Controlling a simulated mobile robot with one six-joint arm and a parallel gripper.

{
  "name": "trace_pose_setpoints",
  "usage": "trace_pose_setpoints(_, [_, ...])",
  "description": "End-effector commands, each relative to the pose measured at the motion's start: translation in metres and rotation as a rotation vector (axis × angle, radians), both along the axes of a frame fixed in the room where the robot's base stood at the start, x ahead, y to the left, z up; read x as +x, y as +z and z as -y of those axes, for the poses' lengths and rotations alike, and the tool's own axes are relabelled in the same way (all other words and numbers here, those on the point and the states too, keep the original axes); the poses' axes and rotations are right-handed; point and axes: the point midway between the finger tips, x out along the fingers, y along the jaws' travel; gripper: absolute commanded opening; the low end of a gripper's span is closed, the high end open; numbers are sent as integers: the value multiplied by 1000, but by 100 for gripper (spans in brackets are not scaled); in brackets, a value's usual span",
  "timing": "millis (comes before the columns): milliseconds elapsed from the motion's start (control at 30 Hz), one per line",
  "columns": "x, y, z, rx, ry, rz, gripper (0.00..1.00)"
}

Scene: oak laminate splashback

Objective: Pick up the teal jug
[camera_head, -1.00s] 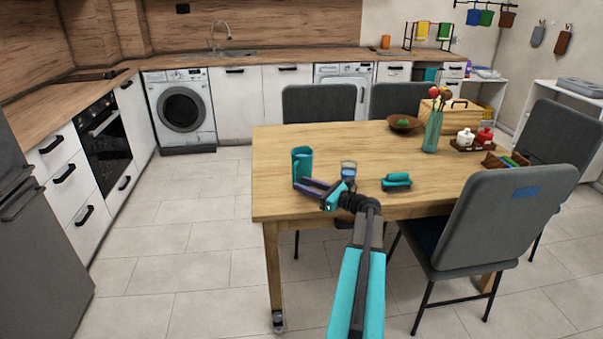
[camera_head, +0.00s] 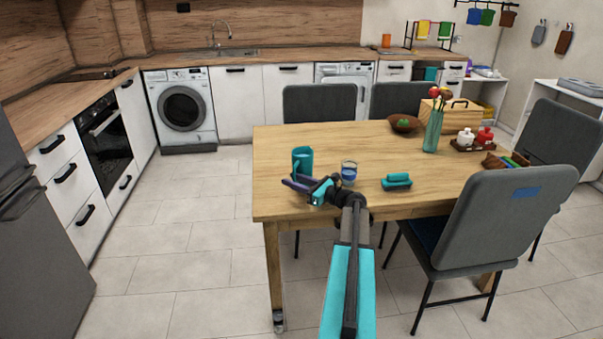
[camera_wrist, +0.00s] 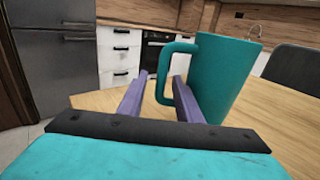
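The teal jug (camera_head: 303,160) stands upright near the left end of the wooden table. In the wrist view the jug (camera_wrist: 222,78) is close, with its handle facing left. My gripper (camera_head: 292,183) is low over the table at the jug's near side. In the wrist view my gripper's purple fingers (camera_wrist: 158,95) are apart. The handle's loop lies between them, with the right finger overlapping the jug's body in the picture. I see no grip on the handle, and whether a finger touches the jug cannot be told.
A glass with blue contents (camera_head: 349,172) stands just right of my gripper. A teal butter-dish-like object (camera_head: 396,181) lies further right. A vase with flowers (camera_head: 433,130) and a bowl (camera_head: 404,123) are further back. The middle of the wooden table (camera_head: 340,140) is clear.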

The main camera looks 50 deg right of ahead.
Motion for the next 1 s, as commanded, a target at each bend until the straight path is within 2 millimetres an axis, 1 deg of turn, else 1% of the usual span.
trace_pose_setpoints(267, [0, 0, 0, 0, 0, 0, 32])
trace_pose_setpoints(467, [0, 0, 0, 0, 0, 0, 0])
trace_pose_setpoints(1000, [0, 0, 0, 0, 1, 0, 0])
